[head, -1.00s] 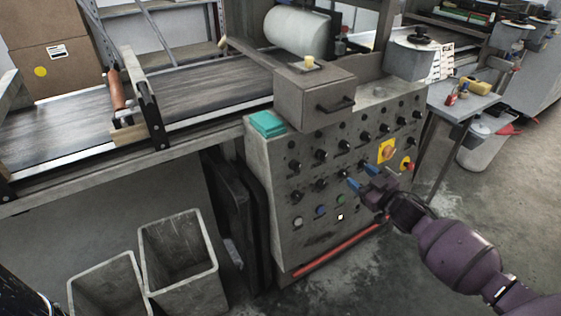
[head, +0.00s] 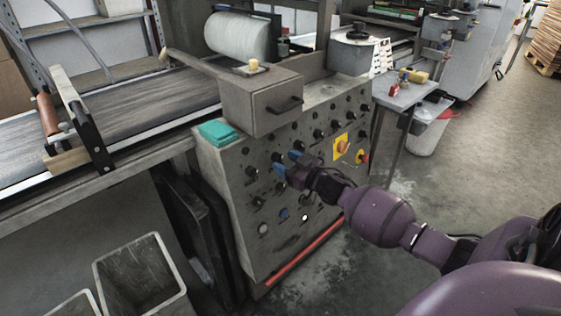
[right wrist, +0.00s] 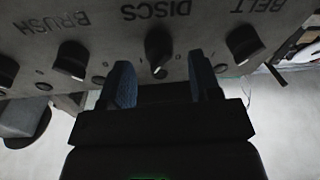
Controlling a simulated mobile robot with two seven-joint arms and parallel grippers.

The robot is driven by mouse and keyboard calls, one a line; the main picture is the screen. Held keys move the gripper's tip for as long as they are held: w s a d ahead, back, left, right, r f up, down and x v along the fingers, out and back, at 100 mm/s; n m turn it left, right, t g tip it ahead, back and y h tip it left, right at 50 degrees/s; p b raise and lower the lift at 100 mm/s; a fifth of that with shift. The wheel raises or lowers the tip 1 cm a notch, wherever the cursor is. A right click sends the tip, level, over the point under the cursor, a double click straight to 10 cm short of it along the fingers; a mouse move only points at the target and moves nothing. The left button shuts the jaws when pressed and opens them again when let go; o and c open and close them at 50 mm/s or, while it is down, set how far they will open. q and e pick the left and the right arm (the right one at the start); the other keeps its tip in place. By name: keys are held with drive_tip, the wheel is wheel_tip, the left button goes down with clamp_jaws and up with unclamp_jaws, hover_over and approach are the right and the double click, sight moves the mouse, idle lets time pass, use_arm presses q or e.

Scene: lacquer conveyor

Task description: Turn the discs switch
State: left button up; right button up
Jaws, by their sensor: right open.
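The discs switch (right wrist: 158,48) is a dark rotary knob under the label DISCS, which appears upside down in the right wrist view. A pale mark shows on the knob. My right gripper (right wrist: 161,80) is open, with one blue finger on each side below the knob in that view. The knob lies in line with the gap, and I cannot tell whether a finger touches it. In the head view my right gripper (head: 287,163) is at the face of the grey control panel (head: 238,215), its fingers covering part of the knob rows. My left gripper is out of view.
The brush knob (right wrist: 70,60) and the belt knob (right wrist: 243,44) flank the discs switch closely. A yellow-backed button (head: 341,147) and a red knob (head: 362,157) sit right of my gripper. A drawer box (head: 262,102) juts out above the panel.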

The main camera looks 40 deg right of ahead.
drive_tip(key=shift+w+a, duration=0.15)
drive_tip(key=shift+w, duration=0.75)
drive_tip(key=shift+c, duration=0.4)
